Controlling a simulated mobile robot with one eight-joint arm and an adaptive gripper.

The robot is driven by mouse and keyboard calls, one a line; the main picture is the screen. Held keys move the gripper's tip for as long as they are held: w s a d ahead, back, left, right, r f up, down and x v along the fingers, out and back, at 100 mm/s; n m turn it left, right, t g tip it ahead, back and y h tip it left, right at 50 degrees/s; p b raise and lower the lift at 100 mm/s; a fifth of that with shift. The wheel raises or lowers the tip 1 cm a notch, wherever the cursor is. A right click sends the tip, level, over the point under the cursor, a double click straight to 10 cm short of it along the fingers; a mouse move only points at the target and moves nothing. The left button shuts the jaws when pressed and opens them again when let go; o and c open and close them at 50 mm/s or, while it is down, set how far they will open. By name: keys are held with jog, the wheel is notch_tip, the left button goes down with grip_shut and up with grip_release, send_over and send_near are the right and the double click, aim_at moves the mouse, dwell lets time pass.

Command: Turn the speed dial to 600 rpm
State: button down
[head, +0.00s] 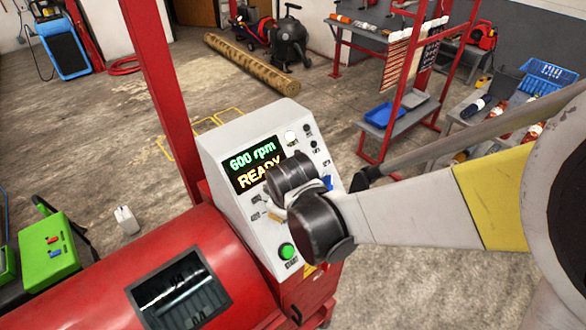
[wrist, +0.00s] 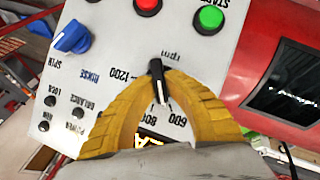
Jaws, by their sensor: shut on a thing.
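The white control panel (head: 270,230) stands on the red machine, and its display (head: 254,164) reads "600 rpm" and "READY". In the wrist view, the speed dial (wrist: 157,83) is a small black knob with a white pointer line. It sits among rpm numbers, with 600, 800 and 1200 readable. The pointer line is toward the lower side of the picture, near the 600 and 800 marks. My gripper (wrist: 160,78) has yellow ribbed fingers closed around the dial from both sides. In the head view, my wrist hides the dial and fingertips.
The red drum (head: 90,285) lies left of the panel. A red post (head: 160,90) rises behind it.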

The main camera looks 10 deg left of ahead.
jog(key=shift+s+f+n+t+b, duration=0.1)
jog(key=shift+n+t+b, duration=0.35)
jog(key=shift+n, duration=0.35)
jog(key=c, duration=1.4)
grip_release()
jog(key=v, duration=1.2)
jog(key=shift+a, duration=0.1)
